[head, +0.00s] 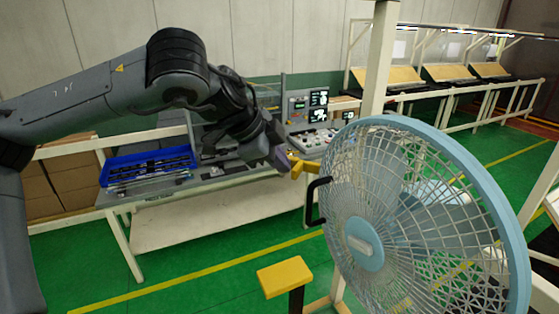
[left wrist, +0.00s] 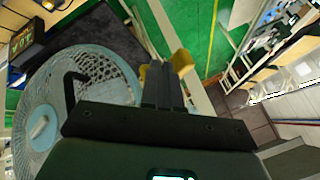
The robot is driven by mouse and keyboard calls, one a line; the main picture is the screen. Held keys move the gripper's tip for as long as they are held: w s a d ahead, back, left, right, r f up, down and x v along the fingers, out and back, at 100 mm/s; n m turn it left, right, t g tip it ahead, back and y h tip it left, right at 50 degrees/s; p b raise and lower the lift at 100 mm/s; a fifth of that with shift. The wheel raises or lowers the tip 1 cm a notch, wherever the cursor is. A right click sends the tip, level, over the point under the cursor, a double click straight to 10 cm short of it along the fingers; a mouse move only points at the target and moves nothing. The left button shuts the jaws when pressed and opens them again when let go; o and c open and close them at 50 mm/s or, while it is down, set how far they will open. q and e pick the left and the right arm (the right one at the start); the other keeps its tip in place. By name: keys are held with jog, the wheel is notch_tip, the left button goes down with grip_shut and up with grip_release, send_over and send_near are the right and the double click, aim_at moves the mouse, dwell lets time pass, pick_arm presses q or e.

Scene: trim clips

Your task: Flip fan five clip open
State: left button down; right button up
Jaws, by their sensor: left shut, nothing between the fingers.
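A light blue fan (head: 425,195) with a wire grille stands at the right of the head view. A black hooked clip (head: 314,200) sticks out from its left rim. In the left wrist view the fan (left wrist: 40,128) is at the left, with the black clip (left wrist: 70,90) across its grille. My left gripper (head: 283,160) is above and left of the clip, apart from it. Its fingers (left wrist: 161,85) are shut and empty. A yellow piece (head: 303,166) is close to the fingertips; I cannot tell whether they touch. My right gripper is out of view.
A yellow block (head: 285,277) on a dark post stands in front, left of the fan. A bench behind holds a blue tray (head: 148,166) and a control panel (head: 308,105). A pale post (head: 378,60) rises behind the fan.

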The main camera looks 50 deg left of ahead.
pick_arm(q)
jog(key=shift+w+d, duration=0.15)
jog(key=shift+d, duration=0.6)
jog(key=shift+d+r+p, duration=0.1)
jog(key=shift+r+p, duration=0.2)
jog(key=shift+r, duration=0.2)
jog(key=s+p+v, duration=0.1)
jog(key=p+v, duration=0.3)
jog(key=v, duration=0.5)
jog(key=shift+f, duration=0.25)
